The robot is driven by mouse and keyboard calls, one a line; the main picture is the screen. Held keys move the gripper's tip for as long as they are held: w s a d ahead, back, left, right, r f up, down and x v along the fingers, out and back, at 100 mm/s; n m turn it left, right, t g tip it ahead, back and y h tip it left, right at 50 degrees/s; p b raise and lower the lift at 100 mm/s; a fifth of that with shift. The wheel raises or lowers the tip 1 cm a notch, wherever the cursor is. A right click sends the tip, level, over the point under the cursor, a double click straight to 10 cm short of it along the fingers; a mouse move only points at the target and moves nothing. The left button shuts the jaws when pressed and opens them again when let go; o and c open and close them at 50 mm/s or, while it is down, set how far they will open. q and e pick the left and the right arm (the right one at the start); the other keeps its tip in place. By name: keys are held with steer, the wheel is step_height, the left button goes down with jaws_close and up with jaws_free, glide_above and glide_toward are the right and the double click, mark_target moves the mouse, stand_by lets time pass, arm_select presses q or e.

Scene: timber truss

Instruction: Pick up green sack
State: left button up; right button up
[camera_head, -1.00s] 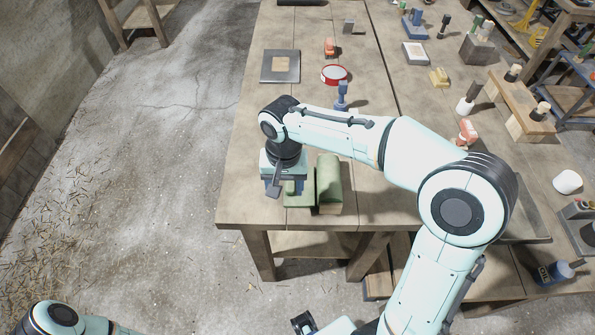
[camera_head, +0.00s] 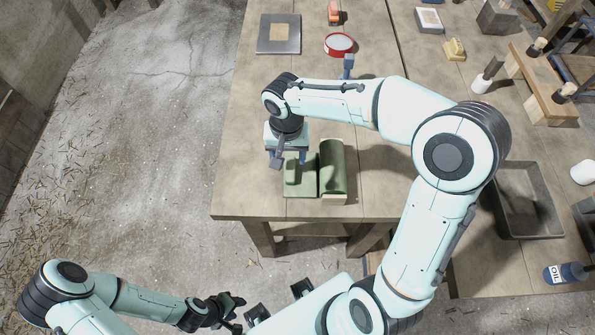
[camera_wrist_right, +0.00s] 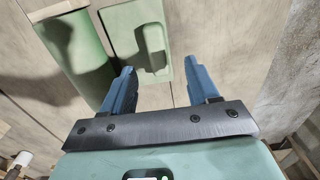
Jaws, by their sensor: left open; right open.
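Two green things lie side by side near the table's front left corner. One is a long rounded green piece (camera_head: 332,168) with a pale block edge under it; I cannot tell surely that it is a sack. The other is a flat green plate with a raised grip (camera_head: 291,170). My right gripper (camera_head: 287,157) is open and empty at the plate's far side, partly hidden by its own wrist. In the right wrist view its blue fingers (camera_wrist_right: 160,78) stand apart near the plate (camera_wrist_right: 135,22), with the rounded piece (camera_wrist_right: 75,50) to the left. My left gripper (camera_head: 229,309) is open, low in front of the table.
A blue-handled tool (camera_head: 348,66), a red-rimmed round tin (camera_head: 338,44) and a grey square frame (camera_head: 278,46) lie farther back on the table. A dark tray (camera_head: 525,205) and a blue oil bottle (camera_head: 566,273) are at right.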

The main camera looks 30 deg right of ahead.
mark_target(290, 169)
steer(key=f, duration=0.5)
steer(key=shift+s+d+f, duration=0.1)
steer(key=shift+s+f, duration=0.1)
steer(key=shift+f, duration=0.1)
jaws_close()
steer(key=shift+r, duration=0.1)
arm_select(q)
steer(key=shift+w+r+p, duration=0.7)
steer(key=shift+w+r, duration=0.05)
steer(key=shift+r, duration=0.15)
steer(key=shift+w+r+p, duration=0.65)
steer(key=shift+w+r, duration=0.05)
steer(key=shift+r, duration=0.2)
arm_select(e)
step_height(290, 169, up, 20)
steer(key=shift+r, duration=0.25)
